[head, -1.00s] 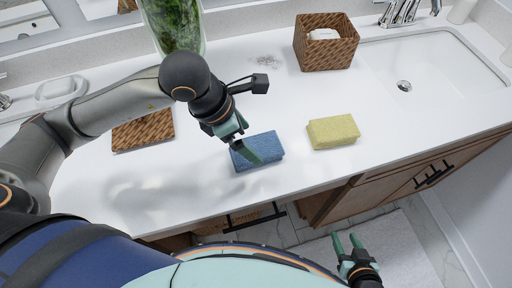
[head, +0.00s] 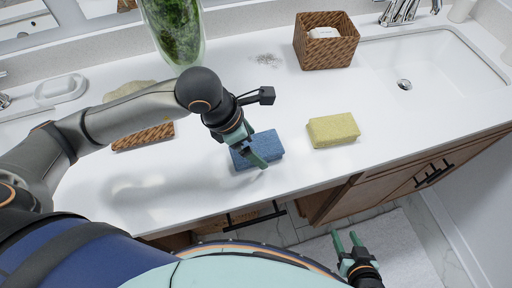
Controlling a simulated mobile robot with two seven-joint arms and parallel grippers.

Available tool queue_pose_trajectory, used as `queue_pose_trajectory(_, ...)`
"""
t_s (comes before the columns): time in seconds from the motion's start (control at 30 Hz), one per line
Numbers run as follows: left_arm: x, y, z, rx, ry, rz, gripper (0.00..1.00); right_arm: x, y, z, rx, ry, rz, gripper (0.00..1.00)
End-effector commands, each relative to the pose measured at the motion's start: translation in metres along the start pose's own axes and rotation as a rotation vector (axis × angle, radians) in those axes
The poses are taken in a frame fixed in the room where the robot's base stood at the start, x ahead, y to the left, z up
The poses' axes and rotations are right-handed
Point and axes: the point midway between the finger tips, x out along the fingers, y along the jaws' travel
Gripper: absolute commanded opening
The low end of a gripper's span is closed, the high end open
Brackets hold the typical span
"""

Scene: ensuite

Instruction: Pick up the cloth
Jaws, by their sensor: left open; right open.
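A blue, thick rectangular piece (head: 270,143), which looks like the folded cloth, lies on the white counter near its front edge. A yellow piece of similar shape (head: 333,131) lies to its right; which of them is cloth or sponge is hard to tell. My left gripper (head: 256,158) is open, pointing down at the blue piece, and its fingers cover part of it. I cannot tell whether they touch it. My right gripper (head: 347,236) is open and empty, low in front of the counter.
A wicker basket (head: 322,60) with something white inside stands by the sink (head: 430,75) at the right. A glass vase with greenery (head: 175,35) stands at the back. A flat wicker tray (head: 143,137) and a soap dish (head: 62,88) are at the left. The counter around the yellow piece is clear.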

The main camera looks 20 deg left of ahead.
Motion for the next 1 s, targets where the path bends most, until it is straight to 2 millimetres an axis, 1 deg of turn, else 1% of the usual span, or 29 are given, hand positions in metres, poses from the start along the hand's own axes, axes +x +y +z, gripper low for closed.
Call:
queue_pose_trajectory(0.57, 0.0021, 0.0002, -0.0009, 0.0, 0.0, 0.0, 1.0, 0.0035, 0.0004, 0.0031, 0.0, 0.001, 0.0, 0.5)
queue_pose_trajectory(0.67, 0.0021, 0.0002, -0.0009, 0.0, 0.0, 0.0, 0.91, 0.0035, 0.0004, 0.0031, 0.0, 0.001, 0.0, 0.5)
queue_pose_trajectory(1.0, 0.0022, 0.0002, -0.001, 0.0, 0.0, 0.0, 0.53, 0.0035, 0.0004, 0.003, -0.001, 0.001, 0.0, 0.5)
